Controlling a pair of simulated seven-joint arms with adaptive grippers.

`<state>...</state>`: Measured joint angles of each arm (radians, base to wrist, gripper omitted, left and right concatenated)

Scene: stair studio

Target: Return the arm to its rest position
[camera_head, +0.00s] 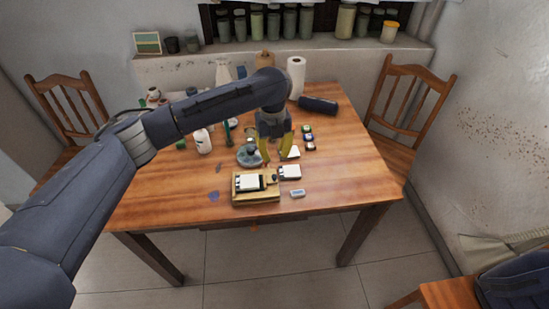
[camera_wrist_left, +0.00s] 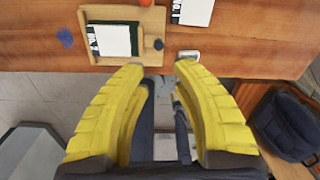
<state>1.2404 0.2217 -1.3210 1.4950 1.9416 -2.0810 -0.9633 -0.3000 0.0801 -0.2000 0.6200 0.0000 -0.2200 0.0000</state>
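My left arm comes in from the left in the head view and reaches over the wooden table (camera_head: 340,165). My left gripper (camera_head: 277,155) points down above the table with its yellow fingers spread apart and nothing between them. The left wrist view shows the same open left gripper (camera_wrist_left: 160,75), with a gap between the fingertips over the table's edge and the floor. My right gripper does not show in either view.
A wooden tray (camera_head: 256,199) holds a white card stack; another white stack (camera_head: 290,172) lies beside it. A small grey device (camera_head: 297,193) is near the front edge. Bottles, a paper roll (camera_head: 296,77) and a dark cylinder (camera_head: 318,105) stand or lie farther back. Chairs flank the table.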

